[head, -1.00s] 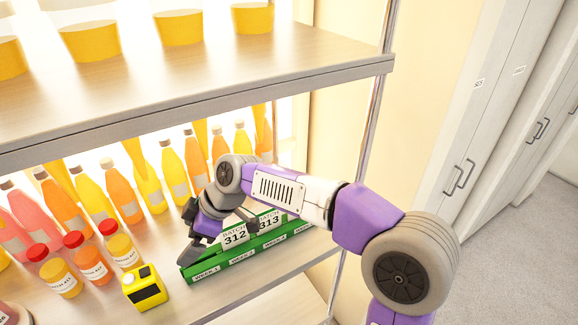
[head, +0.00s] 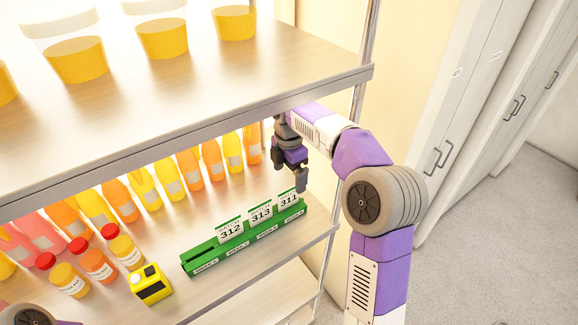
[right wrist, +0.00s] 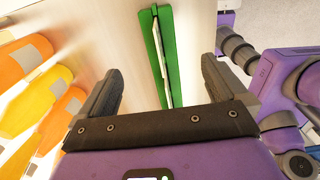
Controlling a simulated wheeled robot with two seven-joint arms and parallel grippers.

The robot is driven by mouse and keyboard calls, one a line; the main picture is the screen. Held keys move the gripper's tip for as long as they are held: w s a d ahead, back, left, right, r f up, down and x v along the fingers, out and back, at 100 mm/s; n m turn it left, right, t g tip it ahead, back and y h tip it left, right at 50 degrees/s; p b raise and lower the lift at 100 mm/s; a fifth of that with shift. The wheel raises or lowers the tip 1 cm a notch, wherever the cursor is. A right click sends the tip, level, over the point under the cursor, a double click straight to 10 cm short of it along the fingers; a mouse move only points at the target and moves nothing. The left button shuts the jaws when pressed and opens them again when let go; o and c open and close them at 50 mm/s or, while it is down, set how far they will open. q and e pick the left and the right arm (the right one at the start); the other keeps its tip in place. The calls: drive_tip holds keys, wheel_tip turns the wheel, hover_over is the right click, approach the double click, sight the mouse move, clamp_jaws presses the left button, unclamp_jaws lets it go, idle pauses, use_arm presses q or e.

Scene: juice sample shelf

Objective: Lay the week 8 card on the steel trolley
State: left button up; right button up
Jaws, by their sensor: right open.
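A long green card holder (head: 196,262) lies on the middle shelf. Batch cards 312 (head: 231,231), 313 (head: 261,214) and 311 (head: 288,198) stand upright in it; the left end is empty. The week labels on its front are too small to read surely, so I cannot tell which is week 8. My right gripper (head: 288,174) is open and empty, above and behind the holder's right end. In the right wrist view the holder (right wrist: 152,50) shows edge-on between the open fingers (right wrist: 160,72). My left gripper is out of view. No steel trolley shows.
A yellow box (head: 150,284) stands left of the holder. An upper shelf (head: 200,85) with jars overhangs. Grey floor (head: 480,240) is open at right.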

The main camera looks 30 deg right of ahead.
sight(288, 192)
wheel_tip(288, 192, down, 8)
drive_tip(key=b, duration=0.4)
drive_tip(key=shift+a, duration=0.1)
clamp_jaws()
idle(0.6)
